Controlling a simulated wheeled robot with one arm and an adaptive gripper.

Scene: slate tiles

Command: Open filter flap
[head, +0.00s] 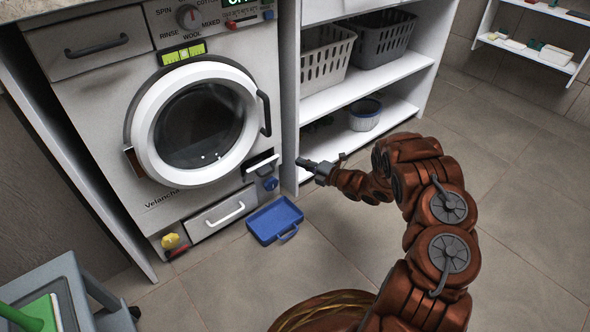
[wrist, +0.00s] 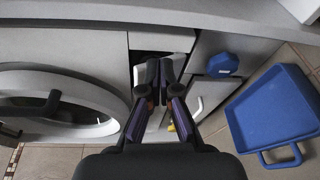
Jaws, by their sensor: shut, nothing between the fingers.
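The filter flap (head: 262,162) is a small pale panel low on the right of the washing machine's front. A dark opening shows beside it, so it appears at least partly open; how far I cannot tell. In the wrist view the dark opening lies just beyond my fingertips. My gripper (head: 308,165) is to the right of the flap in the head view. In the wrist view the gripper (wrist: 159,72) has its fingertips together with nothing between them. Whether they touch the flap is unclear. A blue knob (head: 270,184) sits just below the flap; it also shows in the wrist view (wrist: 222,64).
The round washer door (head: 198,125) is closed, left of the flap. A lower drawer (head: 218,213) has a white handle. A blue tray (head: 274,219) lies on the floor in front. A white shelf (head: 362,92) with baskets stands at right. Floor before the shelf is clear.

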